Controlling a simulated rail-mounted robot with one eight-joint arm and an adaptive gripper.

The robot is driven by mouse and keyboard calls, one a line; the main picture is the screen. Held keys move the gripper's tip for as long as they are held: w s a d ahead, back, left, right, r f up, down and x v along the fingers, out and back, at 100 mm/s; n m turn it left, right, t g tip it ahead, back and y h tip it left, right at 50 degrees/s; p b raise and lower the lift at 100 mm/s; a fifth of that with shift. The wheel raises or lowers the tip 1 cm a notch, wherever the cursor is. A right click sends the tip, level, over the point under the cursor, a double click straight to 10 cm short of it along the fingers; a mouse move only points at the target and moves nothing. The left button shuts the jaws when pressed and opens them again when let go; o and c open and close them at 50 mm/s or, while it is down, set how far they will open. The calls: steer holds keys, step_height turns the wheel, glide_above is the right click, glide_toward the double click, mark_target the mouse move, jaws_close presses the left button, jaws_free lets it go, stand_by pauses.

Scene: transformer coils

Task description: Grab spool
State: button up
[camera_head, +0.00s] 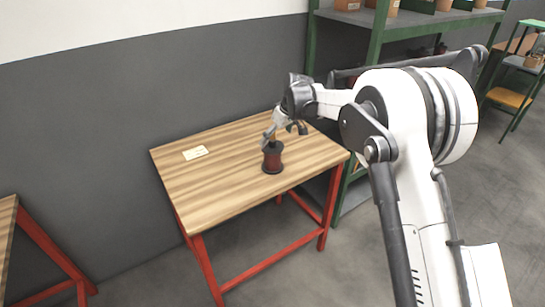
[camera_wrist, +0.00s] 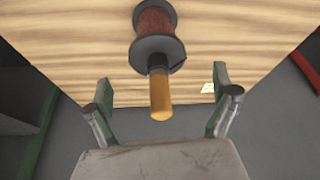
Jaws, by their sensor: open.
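The spool (camera_head: 272,158) is dark with a reddish-brown winding between two dark flanges. It stands upright on the wooden table near its right side. In the wrist view the spool (camera_wrist: 157,30) is at the top centre, and its orange-yellow handle (camera_wrist: 160,95) points toward the camera. My gripper (camera_head: 285,128) is at the top of the spool in the head view. In the wrist view my gripper (camera_wrist: 163,98) is open, with one finger on each side of the handle and a gap on both sides. Neither finger visibly touches it.
The wooden table (camera_head: 200,180) has red legs and mostly bare top. A pale card (camera_head: 195,153) lies at its back left. A green shelf (camera_head: 375,40) with boxes stands behind right. Another red-legged table (camera_head: 45,245) is at the left edge.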

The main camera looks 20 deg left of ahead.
mark_target(273, 151)
steer(key=shift+w+p+x, duration=0.2)
steer(key=shift+p+x, duration=0.15)
steer(key=shift+x, duration=2.25)
steer(key=c, duration=2)
steer(key=shift+r, duration=0.15)
